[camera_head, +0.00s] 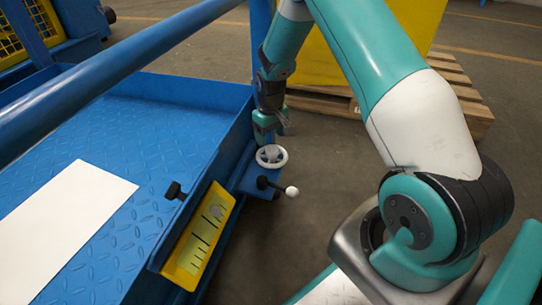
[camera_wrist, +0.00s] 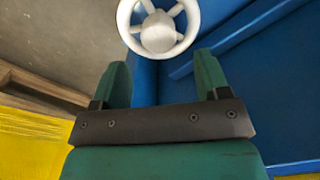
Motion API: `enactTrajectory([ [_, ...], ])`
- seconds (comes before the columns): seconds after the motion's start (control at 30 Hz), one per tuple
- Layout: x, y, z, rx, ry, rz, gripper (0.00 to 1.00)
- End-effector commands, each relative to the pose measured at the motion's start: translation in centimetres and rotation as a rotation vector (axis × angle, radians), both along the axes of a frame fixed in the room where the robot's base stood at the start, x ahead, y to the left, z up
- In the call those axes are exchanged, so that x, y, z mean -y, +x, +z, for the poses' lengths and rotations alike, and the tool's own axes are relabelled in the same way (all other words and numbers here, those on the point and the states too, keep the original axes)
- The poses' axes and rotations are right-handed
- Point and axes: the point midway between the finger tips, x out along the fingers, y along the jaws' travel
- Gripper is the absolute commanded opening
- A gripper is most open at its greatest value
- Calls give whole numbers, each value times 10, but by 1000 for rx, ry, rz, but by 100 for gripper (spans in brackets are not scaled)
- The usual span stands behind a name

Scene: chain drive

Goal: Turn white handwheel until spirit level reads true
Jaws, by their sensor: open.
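The white handwheel (camera_head: 271,156) sits on a blue bracket at the corner of the blue platform. It also shows at the top of the wrist view (camera_wrist: 158,28), with spokes and a round hub. My gripper (camera_head: 268,130) hangs just behind and above the handwheel. In the wrist view its two green fingers (camera_wrist: 161,78) are apart and empty, with the wheel beyond their tips; I cannot tell whether they touch it. The spirit level (camera_head: 202,232) is a yellow frame with a yellow-green window and black marks, mounted on the platform's edge. A pale bubble shows near its upper end.
A lever with a white ball knob (camera_head: 291,191) sticks out beside the handwheel. A black knob (camera_head: 174,190) stands by the level. A white sheet (camera_head: 62,228) lies on the blue platform (camera_head: 150,130). A blue rail and post rise above it. A wooden pallet (camera_head: 460,88) stands behind.

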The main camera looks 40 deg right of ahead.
Motion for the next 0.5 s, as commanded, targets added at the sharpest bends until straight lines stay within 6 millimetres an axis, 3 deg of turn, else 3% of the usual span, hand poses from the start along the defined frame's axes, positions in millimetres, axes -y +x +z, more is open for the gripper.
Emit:
enactTrajectory([
  [0.03,0,0,-19,-2,1,-1,69],
  [0.2,2,0,-44,0,0,-2,69],
  [0.5,2,0,-57,1,0,-2,69],
])
